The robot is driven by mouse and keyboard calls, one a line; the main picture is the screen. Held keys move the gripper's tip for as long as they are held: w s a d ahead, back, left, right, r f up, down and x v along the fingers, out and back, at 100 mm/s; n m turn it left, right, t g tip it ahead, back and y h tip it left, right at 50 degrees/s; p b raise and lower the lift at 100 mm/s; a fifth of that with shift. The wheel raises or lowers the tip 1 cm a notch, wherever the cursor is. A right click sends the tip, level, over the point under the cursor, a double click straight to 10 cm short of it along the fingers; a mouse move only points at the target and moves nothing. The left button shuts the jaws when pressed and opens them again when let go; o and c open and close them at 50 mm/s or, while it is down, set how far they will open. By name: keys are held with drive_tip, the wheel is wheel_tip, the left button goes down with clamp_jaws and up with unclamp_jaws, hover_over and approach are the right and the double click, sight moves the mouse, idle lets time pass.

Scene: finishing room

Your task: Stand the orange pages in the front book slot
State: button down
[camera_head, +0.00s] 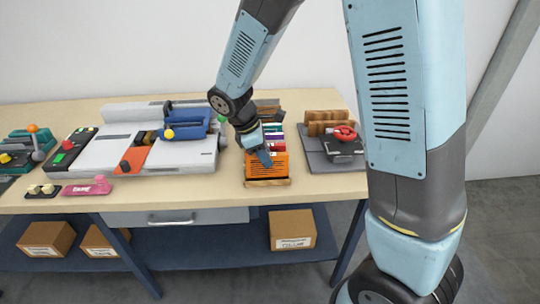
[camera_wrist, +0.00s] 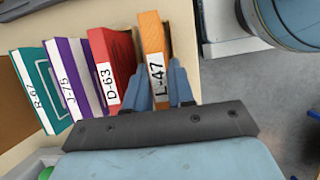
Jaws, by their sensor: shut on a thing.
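The orange pages (camera_head: 262,168), a block marked L-47, stand upright at the front end of a wooden book rack (camera_head: 268,183). They also show in the wrist view (camera_wrist: 152,38), beside the red book. My gripper (camera_head: 265,156) comes down from above and is shut on the orange pages. In the wrist view its two blue fingers (camera_wrist: 164,85) lie on either side of them. Whether the pages' lower edge rests on the slot floor cannot be told.
Behind the pages in the rack are a red book D-63 (camera_wrist: 110,55), a purple book J-75 (camera_wrist: 75,75) and a teal book R-67 (camera_wrist: 37,90). A grey clamp fixture with a red wheel (camera_head: 345,132) stands close right. A large grey machine (camera_head: 195,158) stands left.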

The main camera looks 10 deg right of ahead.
drive_tip(key=shift+f, duration=0.5)
idle(0.3)
drive_tip(key=c, duration=1.2)
unclamp_jaws()
drive_tip(key=shift+c, duration=0.2)
drive_tip(key=shift+v, duration=5.55)
drive_tip(key=s+d+r+m+t+y, duration=0.1)
drive_tip(key=s+d+r+m+y, duration=0.15)
drive_tip(key=d+r+m, duration=0.35)
drive_tip(key=s+d+r+m+y, duration=0.1)
drive_tip(key=s+d+r+m, duration=0.2)
drive_tip(key=d, duration=0.4)
drive_tip(key=s+d+r+m+t, duration=0.4)
drive_tip(key=s+d+m, duration=0.4)
drive_tip(key=s, duration=0.3)
drive_tip(key=shift+s+d+r+m+y, duration=0.15)
drive_tip(key=shift+d+r+m+y, duration=0.15)
drive_tip(key=shift+d+y, duration=0.25)
